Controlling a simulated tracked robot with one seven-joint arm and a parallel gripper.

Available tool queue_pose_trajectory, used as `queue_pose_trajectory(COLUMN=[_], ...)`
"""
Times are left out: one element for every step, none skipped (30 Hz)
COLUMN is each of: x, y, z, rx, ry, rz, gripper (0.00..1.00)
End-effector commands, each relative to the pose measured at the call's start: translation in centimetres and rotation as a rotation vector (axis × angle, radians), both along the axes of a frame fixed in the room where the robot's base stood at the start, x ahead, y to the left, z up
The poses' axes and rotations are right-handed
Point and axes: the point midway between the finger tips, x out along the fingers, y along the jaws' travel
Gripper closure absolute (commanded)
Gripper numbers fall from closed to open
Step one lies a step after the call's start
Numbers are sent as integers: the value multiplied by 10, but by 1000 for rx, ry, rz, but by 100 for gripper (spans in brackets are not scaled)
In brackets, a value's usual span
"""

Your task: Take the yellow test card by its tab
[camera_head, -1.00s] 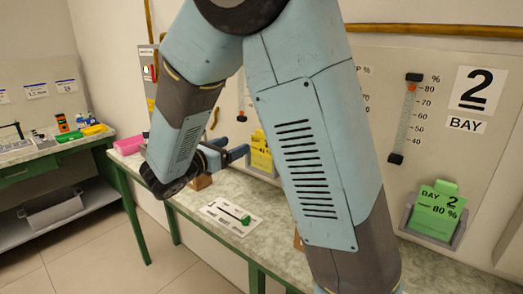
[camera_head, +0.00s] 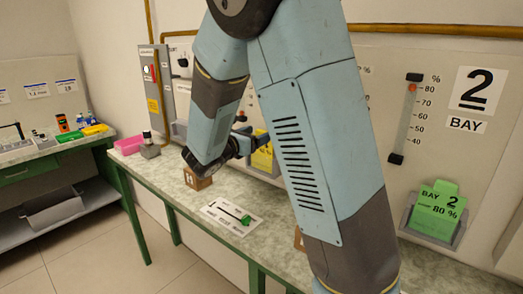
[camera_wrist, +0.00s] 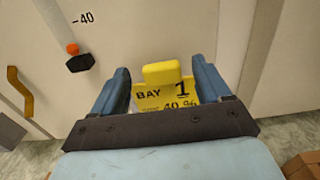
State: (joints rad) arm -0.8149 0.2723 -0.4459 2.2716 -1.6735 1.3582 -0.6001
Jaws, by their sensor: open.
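The yellow test card (camera_wrist: 150,97) reads "BAY 1" and "40 %" in the wrist view. Its yellow tab (camera_wrist: 162,73) stands up at the top, between the two blue fingers of my gripper (camera_wrist: 162,80). The fingers are open, one on each side of the tab, with a gap on both sides. The lower part of the card is hidden behind my gripper's dark palm. In the head view the card (camera_head: 262,158) shows only partly, behind my arm, with my gripper (camera_head: 250,138) in front of it.
A green card (camera_head: 437,210) reading "BAY 2" and "80 %" stands in a grey holder at the right. A brown block (camera_head: 197,179) and a white plate with a green-ended lever (camera_head: 232,217) are on the bench (camera_head: 185,205). A control box (camera_head: 155,85) is on the wall.

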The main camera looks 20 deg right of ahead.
Motion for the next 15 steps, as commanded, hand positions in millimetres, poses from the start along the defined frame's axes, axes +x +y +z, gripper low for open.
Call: queue_pose_trajectory(x=[3, 6, 9, 11, 12, 14, 15, 15, 15, 15, 15, 15, 15, 15, 15], y=[-8, -11, -15, -18, -20, -23, -24, -24, -24, -24, -24, -24, -24, -24, -24], z=[1, 1, 1, 1, 1, 1, 1, 1, 1, 1, 1, 1, 1, 1, 1], rx=[1, 0, -1, 0, 0, 1, 1, 0, 0, 0, 0, 1, 0, 1, 1], ry=[0, 0, -1, 0, 0, 1, 1, 0, 0, 0, 0, 1, 0, 1, 1], rz=[-3, -3, -2, -1, -1, -1, -1, -1, 0, 0, 0, 0, 0, -1, -1], gripper=[23, 23, 23, 23, 23, 23, 23, 23, 23, 23, 23, 23, 23, 26, 30])
